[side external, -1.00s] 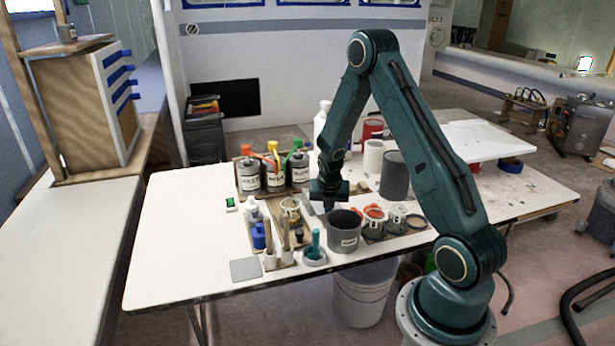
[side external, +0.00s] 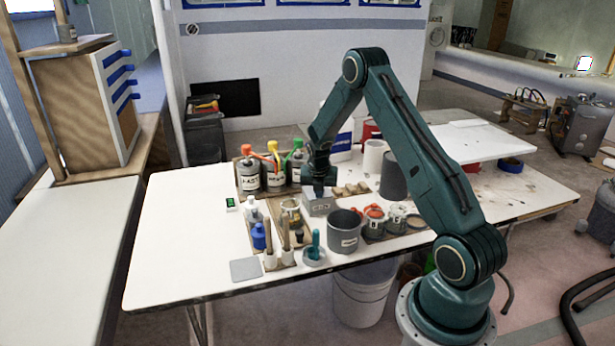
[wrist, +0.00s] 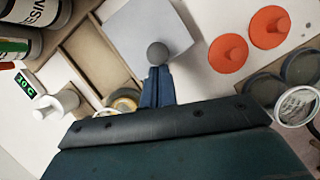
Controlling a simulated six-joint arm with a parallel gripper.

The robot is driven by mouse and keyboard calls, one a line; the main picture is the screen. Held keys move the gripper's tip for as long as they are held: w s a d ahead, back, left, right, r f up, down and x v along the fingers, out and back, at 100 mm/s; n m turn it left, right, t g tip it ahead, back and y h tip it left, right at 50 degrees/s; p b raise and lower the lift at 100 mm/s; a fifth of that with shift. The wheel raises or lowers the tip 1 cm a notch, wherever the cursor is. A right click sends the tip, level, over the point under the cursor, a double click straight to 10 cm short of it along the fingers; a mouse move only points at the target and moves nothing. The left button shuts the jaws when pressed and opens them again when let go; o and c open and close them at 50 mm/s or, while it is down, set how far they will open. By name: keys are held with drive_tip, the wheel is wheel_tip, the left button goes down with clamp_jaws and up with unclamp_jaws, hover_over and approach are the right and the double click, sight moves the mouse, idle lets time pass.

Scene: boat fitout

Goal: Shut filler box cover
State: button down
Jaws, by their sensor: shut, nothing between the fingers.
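The filler box (side external: 319,207) is a small grey box with dark lettering on its front, standing behind the dark grey pot. In the wrist view its grey cover (wrist: 133,30) is a plain panel with a round dark knob (wrist: 157,53) near its edge. My gripper (side external: 319,190) points down just above the box top. In the wrist view its fingers (wrist: 157,78) are shut and empty, their tips right by the knob; I cannot tell whether they touch it.
The dark grey pot (side external: 345,236) stands just in front of the box. Labelled bottles with coloured pumps (side external: 274,178) are behind left. Several cork-coloured blocks (side external: 350,190) lie to the right. Orange-lidded tins (side external: 374,222) are front right. The table's left part is clear.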

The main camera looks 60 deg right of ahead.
drive_tip(key=shift+w+d+r, duration=0.1)
drive_tip(key=shift+w+d, duration=0.15)
drive_tip(key=shift+d, duration=0.05)
drive_tip(key=shift+r, duration=0.1)
drive_tip(key=v, duration=0.9)
drive_tip(key=shift+s+a+r, duration=0.15)
drive_tip(key=shift+s+a, duration=0.1)
drive_tip(key=shift+a, duration=0.2)
